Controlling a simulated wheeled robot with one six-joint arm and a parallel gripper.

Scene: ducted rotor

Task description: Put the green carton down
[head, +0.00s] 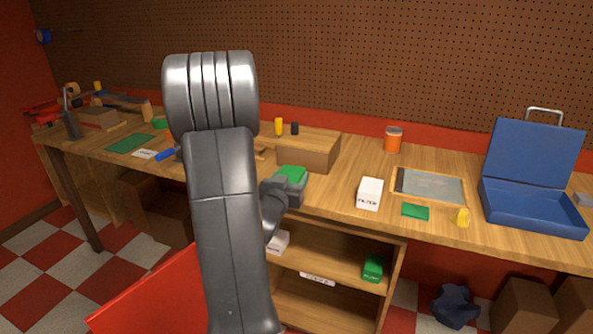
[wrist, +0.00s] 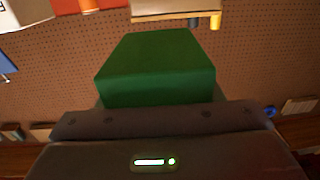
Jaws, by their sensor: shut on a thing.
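The green carton (head: 292,173) is held in my gripper (head: 290,189), near the front edge of the workbench and in front of a wooden box. In the wrist view the green carton (wrist: 155,65) rises from between the jaws of my gripper (wrist: 158,112), which is shut on it. The carton's lower part is hidden by the jaws. I cannot tell how far it is above the bench top. A second green carton (head: 373,268) stands on the shelf under the bench.
The wooden workbench (head: 335,198) holds a wooden box (head: 308,155), a white filter carton (head: 370,193), a framed grey tray (head: 430,185), a green card (head: 415,212), an orange-red can (head: 393,140) and an open blue case (head: 530,205). A white carton (head: 278,242) is on the shelf (head: 325,262).

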